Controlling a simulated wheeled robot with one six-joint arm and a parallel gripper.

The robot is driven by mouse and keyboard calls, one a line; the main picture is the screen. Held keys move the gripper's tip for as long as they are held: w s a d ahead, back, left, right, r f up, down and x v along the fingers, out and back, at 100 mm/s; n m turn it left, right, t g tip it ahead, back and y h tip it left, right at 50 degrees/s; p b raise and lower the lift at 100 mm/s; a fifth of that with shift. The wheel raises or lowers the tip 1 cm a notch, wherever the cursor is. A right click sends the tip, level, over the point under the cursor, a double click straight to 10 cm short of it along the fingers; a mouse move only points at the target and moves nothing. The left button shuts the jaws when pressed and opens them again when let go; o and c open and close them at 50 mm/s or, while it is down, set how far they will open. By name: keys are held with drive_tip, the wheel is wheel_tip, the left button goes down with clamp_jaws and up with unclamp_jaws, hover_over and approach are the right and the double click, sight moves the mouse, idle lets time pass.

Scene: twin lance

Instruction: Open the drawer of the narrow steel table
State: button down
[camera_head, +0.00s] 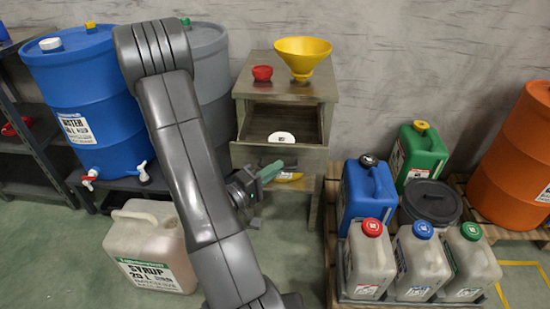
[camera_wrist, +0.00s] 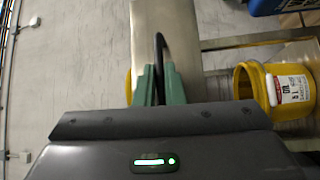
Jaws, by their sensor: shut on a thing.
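The narrow steel table (camera_head: 328,88) stands against the wall in the head view. Its drawer (camera_head: 312,156) is pulled out, and its inside shows with a white round thing (camera_head: 281,138) lying in it. My gripper (camera_head: 272,170) is at the drawer front, its green fingers pointing at it. In the wrist view my gripper (camera_wrist: 160,82) is shut on the dark bar handle (camera_wrist: 160,48) of the drawer front (camera_wrist: 183,28). In the head view the fingers hide most of the handle.
A yellow funnel (camera_head: 302,54) and a small red bowl (camera_head: 262,73) stand on the table top. A yellow bucket (camera_wrist: 250,88) stands below the drawer. Jerrycans (camera_head: 368,262) crowd the right; a syrup canister (camera_head: 150,248) and blue barrel (camera_head: 82,100) stand left.

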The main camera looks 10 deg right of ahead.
drive_tip(key=shift+s+a, duration=0.15)
drive_tip(key=shift+s, duration=0.4)
drive_tip(key=c, duration=1.5)
unclamp_jaws()
drive_tip(key=p+v, duration=0.2)
drive_tip(key=v, duration=1.2)
drive_tip(key=b+x, duration=0.2)
drive_tip(key=x, duration=1.2)
